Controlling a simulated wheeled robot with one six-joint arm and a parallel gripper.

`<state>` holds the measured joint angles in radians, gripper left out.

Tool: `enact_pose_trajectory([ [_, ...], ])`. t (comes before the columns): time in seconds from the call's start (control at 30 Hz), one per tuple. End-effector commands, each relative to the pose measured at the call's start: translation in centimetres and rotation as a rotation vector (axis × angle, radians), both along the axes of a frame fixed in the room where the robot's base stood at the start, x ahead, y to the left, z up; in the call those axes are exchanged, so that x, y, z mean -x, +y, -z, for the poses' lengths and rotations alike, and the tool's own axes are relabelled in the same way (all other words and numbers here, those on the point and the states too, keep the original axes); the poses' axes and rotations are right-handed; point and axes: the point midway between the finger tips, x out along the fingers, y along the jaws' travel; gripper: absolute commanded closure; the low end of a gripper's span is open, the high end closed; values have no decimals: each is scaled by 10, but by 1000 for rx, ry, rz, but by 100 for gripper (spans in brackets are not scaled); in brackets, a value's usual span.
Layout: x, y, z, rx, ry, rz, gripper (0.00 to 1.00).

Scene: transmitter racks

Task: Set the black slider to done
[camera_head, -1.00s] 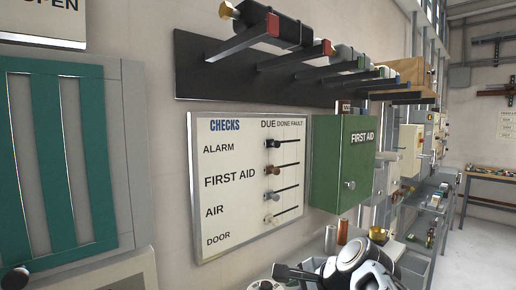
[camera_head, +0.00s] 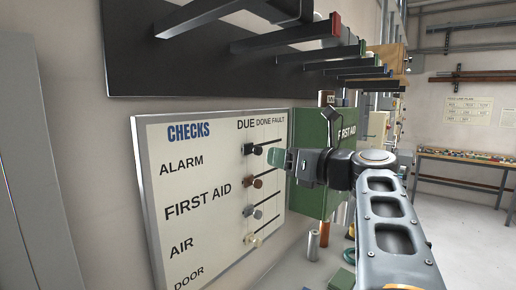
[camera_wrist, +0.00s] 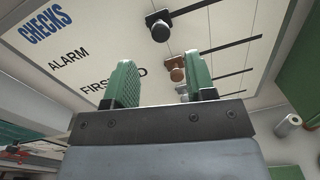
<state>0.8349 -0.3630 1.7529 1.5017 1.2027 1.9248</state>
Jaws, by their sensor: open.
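The white CHECKS board (camera_head: 180,230) hangs on the wall with rows ALARM, FIRST AID, AIR and DOOR, and columns DUE, DONE and FAULT. The black slider (camera_head: 251,149) sits at the left end of the top track, under DUE in the ALARM row. In the wrist view the black slider (camera_wrist: 159,28) shows beyond the fingers. My gripper (camera_head: 280,160) is open and empty, close in front of the board, right of the black slider and apart from it. Its green-padded fingers also show in the wrist view (camera_wrist: 162,82).
Brown (camera_head: 252,182), grey (camera_head: 249,211) and cream (camera_head: 252,240) sliders sit below at the left ends of their tracks. A green FIRST AID box (camera_head: 308,125) stands out from the wall right of the board. A black rack (camera_head: 180,70) with protruding bars hangs above.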

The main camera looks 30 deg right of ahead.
Motion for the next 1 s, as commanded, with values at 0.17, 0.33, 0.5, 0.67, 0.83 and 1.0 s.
enact_pose_trajectory([
  [0.17,-32,12,-2,-1,1,-3,50],
  [0.33,-54,20,-1,1,1,0,50],
  [0.5,-66,23,-1,1,0,4,50],
  [0.67,-71,25,0,2,0,4,50],
  [0.83,-71,25,0,2,0,5,50],
  [1.0,-71,25,0,2,0,5,56],
])
